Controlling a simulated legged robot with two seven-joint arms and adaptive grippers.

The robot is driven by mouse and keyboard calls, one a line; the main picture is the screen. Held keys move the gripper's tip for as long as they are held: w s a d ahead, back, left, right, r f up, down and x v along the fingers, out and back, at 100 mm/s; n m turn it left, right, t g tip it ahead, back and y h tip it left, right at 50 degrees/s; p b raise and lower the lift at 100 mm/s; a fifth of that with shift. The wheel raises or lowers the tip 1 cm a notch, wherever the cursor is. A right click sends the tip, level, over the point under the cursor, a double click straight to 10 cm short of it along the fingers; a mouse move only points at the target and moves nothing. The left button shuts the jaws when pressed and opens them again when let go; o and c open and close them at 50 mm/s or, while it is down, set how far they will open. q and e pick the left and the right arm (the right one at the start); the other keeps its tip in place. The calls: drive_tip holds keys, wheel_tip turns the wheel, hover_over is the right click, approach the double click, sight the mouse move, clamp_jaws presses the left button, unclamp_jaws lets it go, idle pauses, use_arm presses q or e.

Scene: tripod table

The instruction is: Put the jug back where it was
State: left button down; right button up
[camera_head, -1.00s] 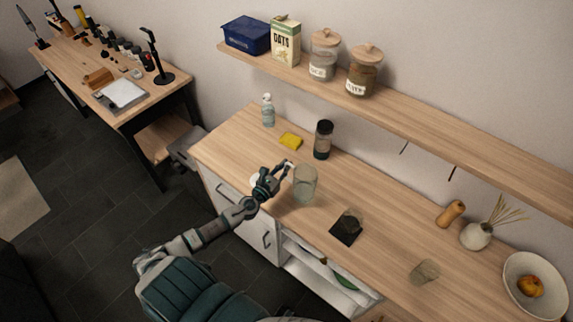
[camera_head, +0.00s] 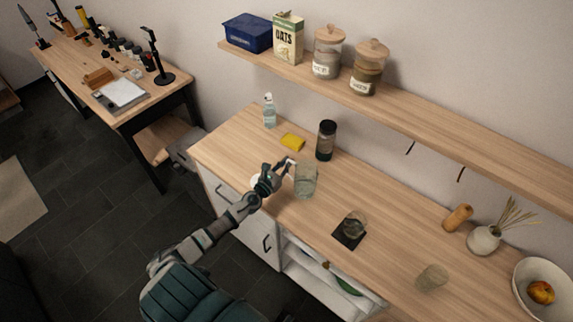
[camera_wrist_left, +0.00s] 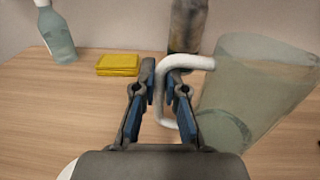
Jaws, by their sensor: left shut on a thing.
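The clear glass jug (camera_head: 306,181) with a white handle is at the left part of the wooden counter. It looks about upright in the head view. My left gripper (camera_head: 287,165) is shut on the white handle, on the jug's left side. In the left wrist view the handle (camera_wrist_left: 190,62) passes between the fingertips (camera_wrist_left: 166,88), and the jug body (camera_wrist_left: 258,88) leans into the right side of the picture. I cannot tell whether the jug's base touches the counter. My right gripper is not in view.
A dark-lidded bottle (camera_head: 326,141) stands close behind the jug, with a yellow sponge (camera_head: 292,142) and a spray bottle (camera_head: 269,111) farther left. A glass (camera_head: 354,224) stands on a black coaster (camera_head: 347,240). Another glass (camera_head: 431,277) stands farther right. A shelf (camera_head: 400,112) hangs above.

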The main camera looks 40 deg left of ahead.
use_arm(q)
drive_tip(key=shift+a+f, duration=0.1)
drive_tip(key=c, duration=1.2)
unclamp_jaws()
drive_tip(key=shift+a+f, duration=0.1)
drive_tip(key=shift+r, duration=0.25)
drive_tip(key=s+b, duration=0.1)
drive_tip(key=s, duration=1.1)
drive_tip(key=shift+b, duration=0.4)
